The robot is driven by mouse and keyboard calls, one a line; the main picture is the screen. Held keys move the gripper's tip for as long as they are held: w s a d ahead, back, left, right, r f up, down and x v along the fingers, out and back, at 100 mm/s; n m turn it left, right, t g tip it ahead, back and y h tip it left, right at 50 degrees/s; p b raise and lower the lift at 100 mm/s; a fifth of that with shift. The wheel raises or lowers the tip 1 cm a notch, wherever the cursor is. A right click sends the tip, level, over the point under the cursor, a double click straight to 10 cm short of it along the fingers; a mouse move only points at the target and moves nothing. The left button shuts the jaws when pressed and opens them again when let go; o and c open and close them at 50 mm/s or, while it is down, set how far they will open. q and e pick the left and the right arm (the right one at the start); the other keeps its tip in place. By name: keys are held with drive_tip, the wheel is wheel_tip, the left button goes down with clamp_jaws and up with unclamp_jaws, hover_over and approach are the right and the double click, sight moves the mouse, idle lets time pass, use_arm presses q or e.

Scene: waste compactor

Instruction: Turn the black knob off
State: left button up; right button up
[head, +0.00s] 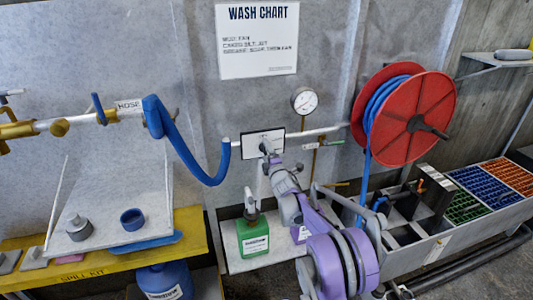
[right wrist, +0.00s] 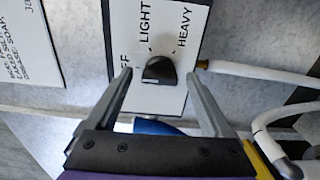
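The black knob (right wrist: 158,70) sits on a white panel (right wrist: 172,100) marked LIGHT and HEAVY, with a partly covered label ending in F at the left. It stands between the two fingers of my right gripper (right wrist: 158,76) in the right wrist view. The fingers are apart, with a gap on each side of the knob. I cannot tell clearly which mark the knob points to. In the head view my right gripper (head: 267,152) is in front of the panel (head: 251,143) on the wall and hides the knob. My left gripper is not in view.
A white pipe (right wrist: 240,69) meets the panel's right side in the wrist view. In the head view a blue hose (head: 192,163) hangs left of the panel, and a gauge (head: 304,101) and red reel (head: 425,105) are to the right. A green canister (head: 252,239) stands below.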

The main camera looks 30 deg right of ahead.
drive_tip(key=shift+s, duration=0.1)
drive_tip(key=v, duration=1)
drive_tip(key=shift+s+a+b, duration=0.2)
drive_tip(key=shift+s+b, duration=0.1)
drive_tip(key=shift+b, duration=0.1)
